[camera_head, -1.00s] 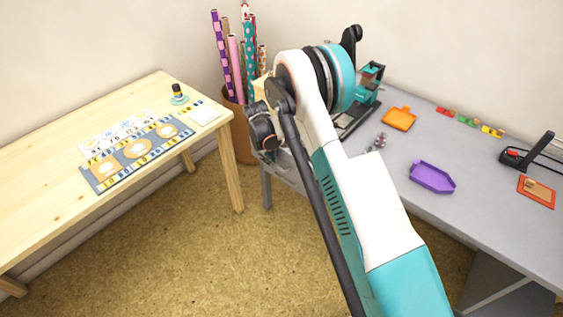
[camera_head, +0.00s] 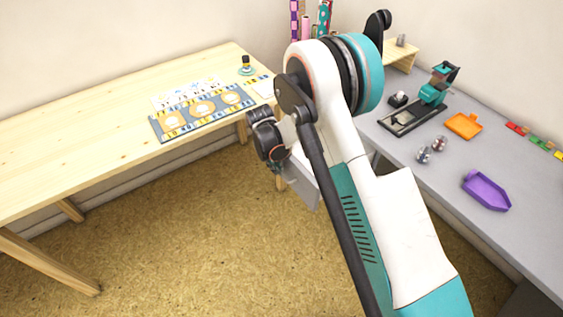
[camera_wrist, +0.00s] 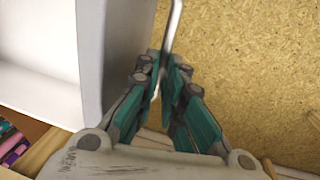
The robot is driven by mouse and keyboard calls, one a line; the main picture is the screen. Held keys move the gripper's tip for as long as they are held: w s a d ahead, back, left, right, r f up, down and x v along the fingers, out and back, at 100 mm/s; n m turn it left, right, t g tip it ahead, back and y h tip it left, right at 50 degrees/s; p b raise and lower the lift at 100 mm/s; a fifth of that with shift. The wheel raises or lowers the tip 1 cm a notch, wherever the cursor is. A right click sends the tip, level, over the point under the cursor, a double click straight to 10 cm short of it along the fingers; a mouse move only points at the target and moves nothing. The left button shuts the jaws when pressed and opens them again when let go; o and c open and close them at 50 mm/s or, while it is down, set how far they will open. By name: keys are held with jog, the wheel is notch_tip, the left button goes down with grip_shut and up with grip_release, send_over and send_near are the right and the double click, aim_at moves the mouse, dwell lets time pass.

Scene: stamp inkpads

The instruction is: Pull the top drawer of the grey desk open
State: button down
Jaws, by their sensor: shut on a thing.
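The grey desk (camera_head: 455,175) stands at the right in the head view. Its top drawer (camera_head: 303,187) sticks out from the desk as a pale grey panel beside my wrist, partly hidden by my arm. In the wrist view, the drawer front (camera_wrist: 118,45) runs along the left, with the pale open inside (camera_wrist: 40,95) of the drawer behind it. A thin metal handle (camera_wrist: 174,25) stands off the front. My gripper (camera_wrist: 168,68) is closed around the handle, its two teal fingers on either side. My arm hides the fingers in the head view.
A wooden table (camera_head: 90,120) with a patterned mat stands at the left. The cork-like floor (camera_head: 215,230) between table and desk is clear. On the desk are a purple tray (camera_head: 487,190), an orange tray (camera_head: 464,125) and a teal stamp machine (camera_head: 435,92).

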dwell(0.3)
jog(key=c, duration=2)
grip_release()
jog(key=shift+o, duration=0.2)
jog(key=shift+r, duration=0.1)
notch_tip(320, 180, up, 12)
jog(key=s+a, duration=0.1)
jog(key=a, duration=0.1)
jog(key=shift+f, duration=0.2)
jog(key=shift+s, duration=0.1)
